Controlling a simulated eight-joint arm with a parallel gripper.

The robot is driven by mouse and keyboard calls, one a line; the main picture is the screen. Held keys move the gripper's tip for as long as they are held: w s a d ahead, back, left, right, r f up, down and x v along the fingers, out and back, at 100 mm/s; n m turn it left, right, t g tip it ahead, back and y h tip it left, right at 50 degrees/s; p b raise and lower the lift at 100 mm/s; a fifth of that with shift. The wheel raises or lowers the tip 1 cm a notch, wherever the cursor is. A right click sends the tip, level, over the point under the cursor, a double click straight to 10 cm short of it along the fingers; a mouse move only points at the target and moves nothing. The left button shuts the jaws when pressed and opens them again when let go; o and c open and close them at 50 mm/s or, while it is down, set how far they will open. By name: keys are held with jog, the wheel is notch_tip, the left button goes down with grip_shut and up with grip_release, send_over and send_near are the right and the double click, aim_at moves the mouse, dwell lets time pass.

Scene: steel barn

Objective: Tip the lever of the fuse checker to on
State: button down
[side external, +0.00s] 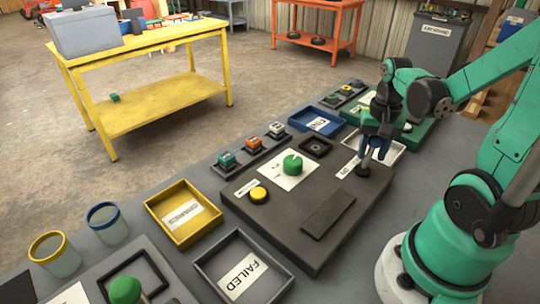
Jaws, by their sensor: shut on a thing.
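The fuse checker appears to be the wide dark grey box (263,225) in the middle of the bench. A green knob (292,164) on a white plate, a yellow button (258,194) and a dark flat bar (328,214) are on its top. My gripper (367,158) points down at the box's far right corner, just above a small black round base (363,171). It is shut on what seems to be the lever there, mostly hidden by the fingers. A small white label lies beside it; the lever's tilt cannot be made out.
A yellow tray (155,208), a grey FAILED tray (205,267) and a blue tray (295,121) surround the box. Two cups (101,217) (48,244) stand at the left. Several small coloured blocks stand behind it. A green device (415,133) lies beyond my gripper.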

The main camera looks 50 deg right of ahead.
aim_at(367, 159)
jog(key=h, duration=0.1)
jog(key=a+h, duration=0.2)
jog(key=h, duration=0.1)
jog(key=shift+r, duration=0.25)
jog(key=shift+a+h, duration=0.4)
jog(key=shift+h, duration=0.5)
jog(key=shift+a+h, duration=0.35)
jog(key=shift+h, duration=0.55)
jog(key=shift+c, duration=2.1)
grip_release()
jog(key=shift+a, duration=0.1)
jog(key=shift+v, duration=2.75)
